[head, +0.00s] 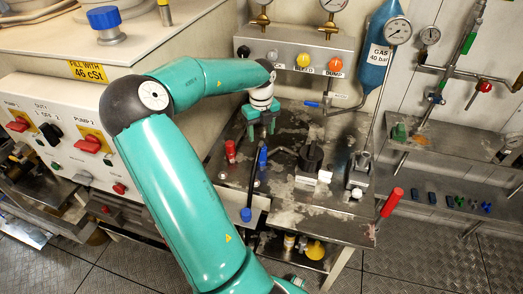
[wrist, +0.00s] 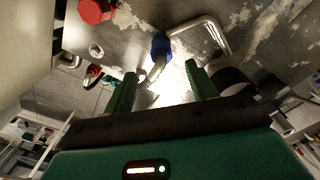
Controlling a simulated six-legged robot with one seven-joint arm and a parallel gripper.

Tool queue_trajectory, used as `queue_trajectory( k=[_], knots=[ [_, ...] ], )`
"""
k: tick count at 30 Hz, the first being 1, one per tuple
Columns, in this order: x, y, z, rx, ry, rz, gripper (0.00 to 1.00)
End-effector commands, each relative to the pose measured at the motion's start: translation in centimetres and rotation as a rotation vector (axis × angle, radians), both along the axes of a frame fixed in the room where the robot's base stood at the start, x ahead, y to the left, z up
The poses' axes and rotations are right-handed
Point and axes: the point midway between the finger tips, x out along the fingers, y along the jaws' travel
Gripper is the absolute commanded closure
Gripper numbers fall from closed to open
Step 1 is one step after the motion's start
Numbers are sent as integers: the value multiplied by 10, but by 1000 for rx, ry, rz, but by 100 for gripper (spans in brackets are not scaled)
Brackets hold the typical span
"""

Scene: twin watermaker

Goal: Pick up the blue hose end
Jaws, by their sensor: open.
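The blue hose end (head: 263,158) stands on the worn metal bench, right of a red fitting (head: 230,150). In the wrist view a blue piece (wrist: 161,46) with a bent metal tube shows just beyond the fingertips, which I take as the same hose end. My gripper (head: 262,128) is open above and behind it in the head view. In the wrist view my gripper (wrist: 160,72) has its two green fingers apart, with a pale stub and a bright patch between them. No contact with the blue piece shows.
A black round part (head: 311,156) and white blocks (head: 324,176) stand right of the hose end. A red-handled lever (head: 391,202) juts out at the bench's right. Gauges and the valve panel (head: 295,48) rise behind.

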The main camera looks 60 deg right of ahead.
Motion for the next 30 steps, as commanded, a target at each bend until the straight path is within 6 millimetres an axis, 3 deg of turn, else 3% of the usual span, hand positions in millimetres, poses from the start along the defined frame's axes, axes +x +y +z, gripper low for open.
queue_trajectory(
  k=[3,11,18,27,30],
  knots=[
    [-1,0,-20,1,2,-1,43],
    [-1,0,-42,2,2,0,43],
    [-2,-1,-77,1,2,0,43],
    [-2,-1,-83,0,0,1,43],
    [-2,-1,-83,1,-1,1,61]
  ],
)
